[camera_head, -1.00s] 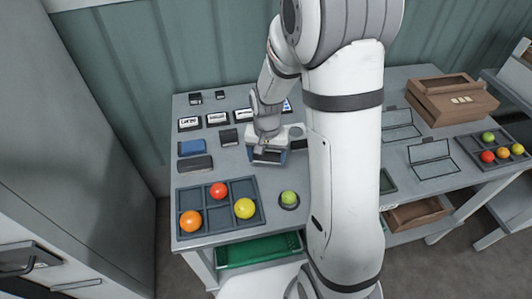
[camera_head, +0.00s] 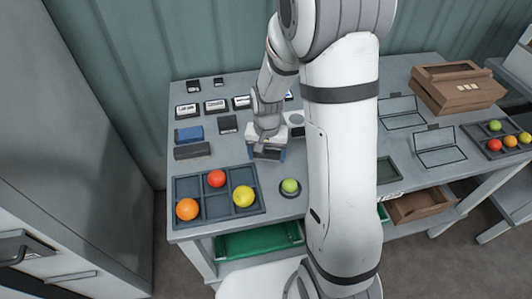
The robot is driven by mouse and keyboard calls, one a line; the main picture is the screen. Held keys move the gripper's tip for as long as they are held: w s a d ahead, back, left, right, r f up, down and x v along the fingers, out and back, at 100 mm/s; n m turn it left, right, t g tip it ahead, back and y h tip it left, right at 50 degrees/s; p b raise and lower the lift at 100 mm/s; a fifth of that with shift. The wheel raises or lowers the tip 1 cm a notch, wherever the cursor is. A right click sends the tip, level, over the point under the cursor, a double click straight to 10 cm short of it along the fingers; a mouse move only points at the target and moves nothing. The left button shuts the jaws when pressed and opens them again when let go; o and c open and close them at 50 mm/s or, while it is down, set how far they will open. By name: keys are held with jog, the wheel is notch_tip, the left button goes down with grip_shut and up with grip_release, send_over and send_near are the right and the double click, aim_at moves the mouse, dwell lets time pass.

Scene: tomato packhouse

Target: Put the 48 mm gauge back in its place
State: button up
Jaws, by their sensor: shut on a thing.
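My gripper (camera_head: 268,152) is near the middle of the table, just left of my big white arm link. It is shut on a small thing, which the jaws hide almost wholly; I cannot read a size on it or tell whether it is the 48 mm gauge. A pale plate with a round mark (camera_head: 297,118) shows behind and right of my gripper, partly hidden by my arm. I cannot tell whether the gripper touches the tabletop (camera_head: 228,155).
A divided tray (camera_head: 216,209) with several tomatoes is at front left. A greenish tomato (camera_head: 290,186) sits on a small round stand. Label stands (camera_head: 215,106), a blue block (camera_head: 188,134) and dark blocks (camera_head: 192,151) are left. A brown box (camera_head: 457,92) is at back right.

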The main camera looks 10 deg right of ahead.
jog(key=shift+f+b, duration=0.4)
jog(key=o, duration=1.1)
jog(key=shift+c, duration=0.2)
jog(key=shift+c, duration=0.4)
jog(key=shift+c, duration=1.2)
jog(key=shift+r+p, duration=2.5)
jog(key=shift+r, duration=1.05)
